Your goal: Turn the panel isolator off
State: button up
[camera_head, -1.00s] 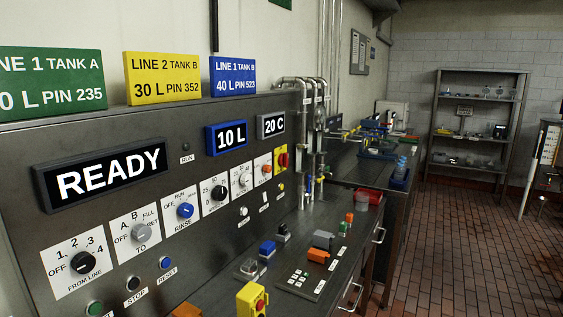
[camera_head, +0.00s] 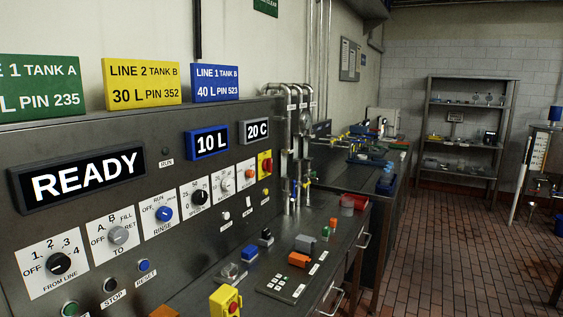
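The control panel (camera_head: 120,205) runs along the left, with a READY display (camera_head: 82,176) and a row of knobs on white plates. At its right end is a red rotary switch on a yellow plate (camera_head: 265,164), which looks like the isolator. It is small here, and I cannot read its label or its exact position. My gripper does not show in this view.
The bench top (camera_head: 300,225) carries a keypad (camera_head: 281,286), an orange block (camera_head: 299,259) and a red container (camera_head: 353,203). Vertical pipes (camera_head: 306,150) stand beyond the panel. A metal shelf (camera_head: 467,130) stands at the back. The brick floor (camera_head: 440,250) at right is clear.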

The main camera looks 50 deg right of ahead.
aim_at(266, 163)
jog(key=k+l, duration=0.15)
jog(key=l, duration=0.25)
jog(key=k+l, duration=0.15)
jog(key=l, duration=0.25)
jog(key=k+l, duration=0.2)
jog(key=l, duration=0.15)
jog(key=k+l, duration=0.15)
jog(key=l, duration=0.25)
